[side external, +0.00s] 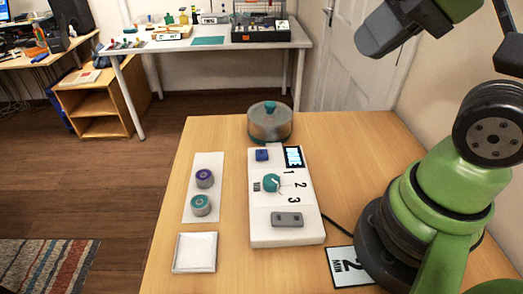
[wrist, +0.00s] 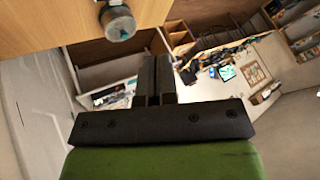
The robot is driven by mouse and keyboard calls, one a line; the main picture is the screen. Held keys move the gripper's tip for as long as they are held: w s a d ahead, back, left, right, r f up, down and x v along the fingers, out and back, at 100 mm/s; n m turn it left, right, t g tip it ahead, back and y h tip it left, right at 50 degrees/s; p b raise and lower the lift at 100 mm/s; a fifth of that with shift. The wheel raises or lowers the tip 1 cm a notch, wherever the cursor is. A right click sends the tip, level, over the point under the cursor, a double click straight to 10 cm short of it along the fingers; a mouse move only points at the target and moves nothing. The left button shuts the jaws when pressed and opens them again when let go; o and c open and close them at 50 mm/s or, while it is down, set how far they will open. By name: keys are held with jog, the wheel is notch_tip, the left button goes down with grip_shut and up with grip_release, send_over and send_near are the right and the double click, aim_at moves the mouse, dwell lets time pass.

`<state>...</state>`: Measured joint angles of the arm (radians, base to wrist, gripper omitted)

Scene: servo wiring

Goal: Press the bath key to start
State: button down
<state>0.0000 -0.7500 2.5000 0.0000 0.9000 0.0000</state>
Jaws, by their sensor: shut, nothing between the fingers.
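A white control panel (side external: 258,225) lies on the wooden table. No readable label shows which is the bath key. A round metal bath (side external: 270,124) with a teal knob stands behind the panel. It also shows in the wrist view (wrist: 118,23). My gripper (wrist: 155,62) is shut and empty in the wrist view, raised well clear of the panel.
A white strip (side external: 209,165) holds a purple-topped cylinder (side external: 204,178) and a teal-topped one (side external: 201,205). A white square tray (side external: 194,253) lies in front of it. A "2 MIN" card (side external: 342,267) and a black cable (side external: 338,228) lie right of the panel.

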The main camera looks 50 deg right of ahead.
jog(key=shift+w, duration=0.1)
dwell(0.4)
jog(key=t+y, duration=0.1)
send_over(263, 152)
notch_tip(263, 152, down, 16)
jog(key=shift+f+m, duration=0.15)
jog(key=shift+m, duration=0.25)
jog(key=shift+f, duration=0.1)
jog(key=shift+f, duration=4.3)
jog(key=shift+f, duration=0.1)
